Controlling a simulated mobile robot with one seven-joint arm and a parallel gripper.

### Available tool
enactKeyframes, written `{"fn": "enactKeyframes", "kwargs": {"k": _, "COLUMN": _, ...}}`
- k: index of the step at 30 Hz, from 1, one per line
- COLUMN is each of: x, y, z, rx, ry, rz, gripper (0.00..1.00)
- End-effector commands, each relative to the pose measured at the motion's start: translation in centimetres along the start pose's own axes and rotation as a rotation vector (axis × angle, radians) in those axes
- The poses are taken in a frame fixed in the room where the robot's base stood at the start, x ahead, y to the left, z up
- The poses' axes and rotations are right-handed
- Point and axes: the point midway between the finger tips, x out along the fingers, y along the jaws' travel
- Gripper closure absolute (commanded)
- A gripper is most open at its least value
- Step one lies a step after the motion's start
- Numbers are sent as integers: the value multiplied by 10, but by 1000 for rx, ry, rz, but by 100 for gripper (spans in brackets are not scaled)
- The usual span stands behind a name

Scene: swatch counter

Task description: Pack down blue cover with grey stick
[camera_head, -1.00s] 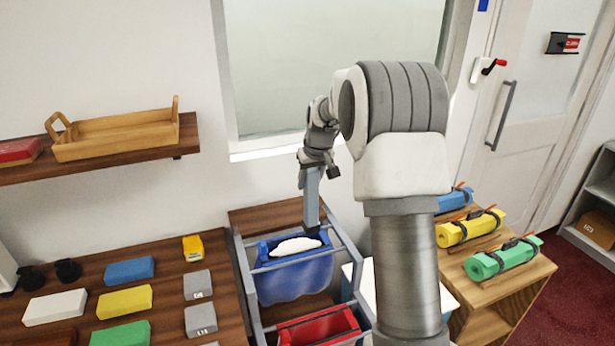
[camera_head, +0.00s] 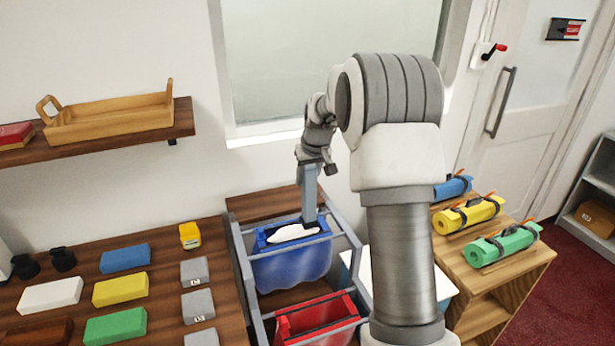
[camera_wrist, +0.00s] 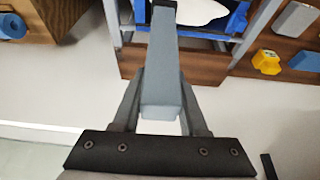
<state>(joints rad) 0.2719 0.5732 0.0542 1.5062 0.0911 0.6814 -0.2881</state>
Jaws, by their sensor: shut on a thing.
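My gripper (camera_head: 312,166) is shut on the grey stick (camera_head: 309,193), which hangs down almost upright. The stick also shows in the wrist view (camera_wrist: 166,70), between both fingers. A blue, open-topped bag-like holder (camera_head: 292,268) hangs in a grey frame; it seems to be the blue cover. A white, soft-looking piece (camera_head: 292,232) lies in its mouth, also at the top of the wrist view (camera_wrist: 203,10). The stick's dark lower end is at the right back of the blue mouth, beside the white piece. I cannot tell whether it touches.
The grey frame's rails (camera_head: 346,230) surround the blue holder, with a red holder (camera_head: 318,318) in front. Coloured and grey blocks (camera_head: 120,290) lie on the left counter. Rolled mats (camera_head: 470,214) lie on a wooden stand at right. A shelf holds a wooden tray (camera_head: 110,117).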

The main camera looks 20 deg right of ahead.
Motion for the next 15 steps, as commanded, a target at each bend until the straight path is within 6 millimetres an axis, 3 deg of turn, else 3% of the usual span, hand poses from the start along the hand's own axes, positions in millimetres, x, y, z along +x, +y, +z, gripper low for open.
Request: {"fn": "enactKeyframes", "kwargs": {"k": 15, "x": 18, "y": 0, "z": 7, "rx": 0, "ry": 0, "rz": 0, "gripper": 100}}
